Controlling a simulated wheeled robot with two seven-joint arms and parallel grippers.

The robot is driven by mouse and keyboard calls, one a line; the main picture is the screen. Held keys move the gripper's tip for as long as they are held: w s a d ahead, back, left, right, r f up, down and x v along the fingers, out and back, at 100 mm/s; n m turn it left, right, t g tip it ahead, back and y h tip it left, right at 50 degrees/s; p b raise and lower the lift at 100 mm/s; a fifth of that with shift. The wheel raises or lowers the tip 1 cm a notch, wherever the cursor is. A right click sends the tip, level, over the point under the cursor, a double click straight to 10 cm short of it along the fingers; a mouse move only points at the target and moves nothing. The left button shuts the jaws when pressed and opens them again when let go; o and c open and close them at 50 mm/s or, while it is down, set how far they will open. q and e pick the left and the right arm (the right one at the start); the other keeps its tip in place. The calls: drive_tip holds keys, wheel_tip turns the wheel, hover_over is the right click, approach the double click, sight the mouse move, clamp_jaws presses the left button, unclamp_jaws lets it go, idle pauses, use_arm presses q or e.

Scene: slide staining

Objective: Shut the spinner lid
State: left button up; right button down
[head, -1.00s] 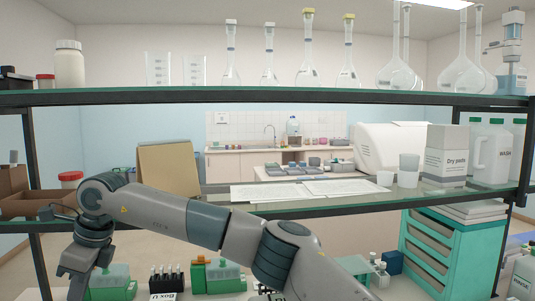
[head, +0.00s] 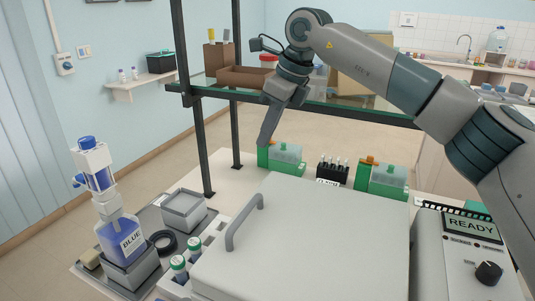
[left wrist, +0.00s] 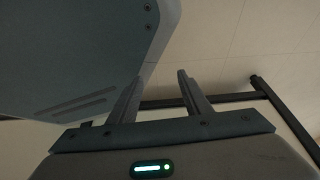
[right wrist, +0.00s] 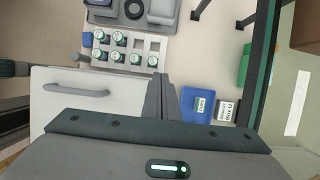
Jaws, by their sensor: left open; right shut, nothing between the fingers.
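The spinner's broad pale lid (head: 310,240) fills the lower middle of the head view, with a bar handle (head: 245,222) near its left edge. It looks flat, but I cannot tell whether it is fully seated. The lid (right wrist: 65,118) and its handle (right wrist: 75,90) also show in the right wrist view. My right gripper (head: 268,138) is shut and empty, beyond the lid's far edge and apart from the handle. Its closed fingers (right wrist: 160,92) show in the right wrist view. My left gripper (left wrist: 156,92) is open and empty, seen only in its wrist view.
A control panel with a READY screen (head: 472,224) and knob (head: 488,273) is right of the lid. A blue bottle (head: 120,238), a grey box (head: 184,210) and green-capped vials (head: 180,266) stand left. Green racks (head: 285,158) and a shelf frame (head: 236,120) are behind.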

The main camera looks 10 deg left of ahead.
use_arm(q)
drive_tip(key=shift+t, duration=0.6)
drive_tip(key=shift+w+d+r+b, duration=0.2)
drive_tip(key=shift+w+d, duration=0.1)
drive_tip(key=shift+w, duration=0.4)
drive_tip(key=shift+w+d+r+b, duration=0.15)
drive_tip(key=shift+w+d, duration=0.15)
drive_tip(key=shift+w, duration=0.4)
drive_tip(key=shift+w+d+r+b, duration=0.1)
drive_tip(key=shift+w+d+r, duration=0.15)
drive_tip(key=shift+w, duration=0.45)
use_arm(e)
wheel_tip(320, 180, up, 6)
drive_tip(key=shift+r, duration=0.15)
drive_tip(key=shift+w+d, duration=0.1)
use_arm(q)
drive_tip(key=shift+d, duration=0.1)
